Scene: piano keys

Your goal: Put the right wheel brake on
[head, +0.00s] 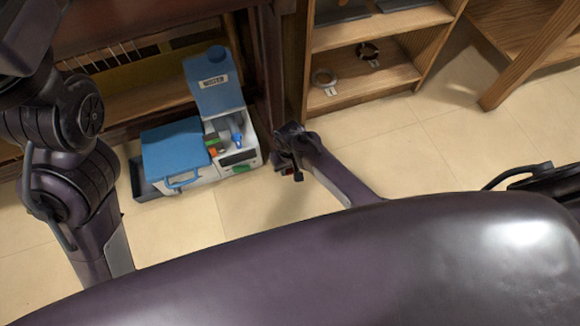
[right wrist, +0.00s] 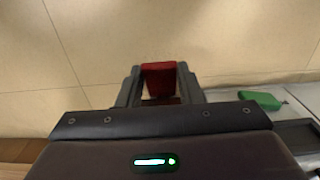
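A small white cart (head: 250,141) with blue parts stands on the floor left of centre in the head view. A green pedal-like tab (head: 240,168) is low on its near side; a green tab (right wrist: 262,100) also shows at the right of the right wrist view. My right gripper (head: 288,168) is low over the floor, just right of the cart. In the right wrist view, a red piece (right wrist: 158,78) lies between its two fingers. Whether they grip it is unclear, and so is what it is attached to. My left gripper is out of view; only its arm shows.
A blue lidded box (head: 175,148) and a blue container (head: 215,95) sit on the cart. A wooden shelf (head: 365,85) with two ring-shaped items stands at the back. Wooden furniture (head: 140,20) is behind the cart. Tiled floor (head: 430,140) on the right is clear.

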